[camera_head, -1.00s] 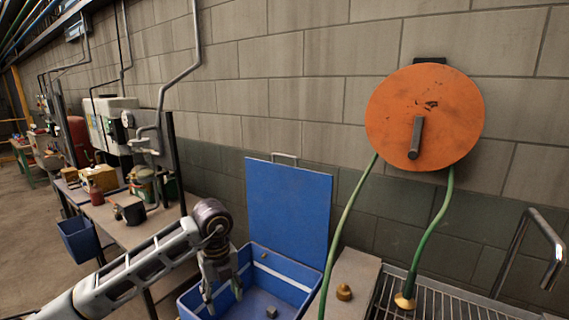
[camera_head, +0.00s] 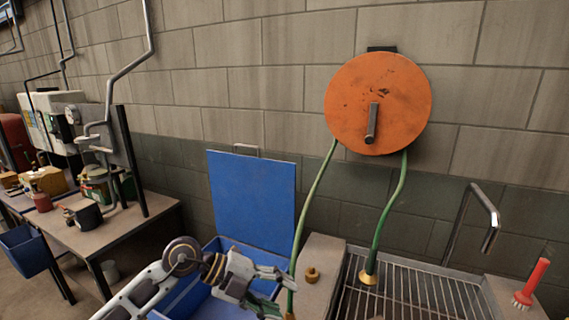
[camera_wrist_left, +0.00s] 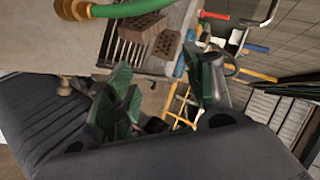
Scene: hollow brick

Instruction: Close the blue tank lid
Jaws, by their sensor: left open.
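The blue tank lid (camera_head: 252,205) stands open and upright against the wall, with a metal handle (camera_head: 246,149) on its top edge. The blue tank (camera_head: 212,248) lies below it, and my left arm hides much of its inside. My left gripper (camera_head: 283,292) is open and points right over the tank's right side, in front of and below the lid. Its fingers are close to the green hose; I cannot tell if they touch. In the left wrist view its spread fingers (camera_wrist_left: 165,98) hold nothing. My right gripper is not in view.
A green hose (camera_head: 314,190) hangs from the orange reel (camera_head: 378,103) just right of the lid. A ledge with a brass fitting (camera_head: 312,274), a metal grate (camera_head: 425,298) and a red-handled brush (camera_head: 531,283) are right. Hollow bricks (camera_wrist_left: 140,36) show in the wrist view. A workbench (camera_head: 110,235) stands left.

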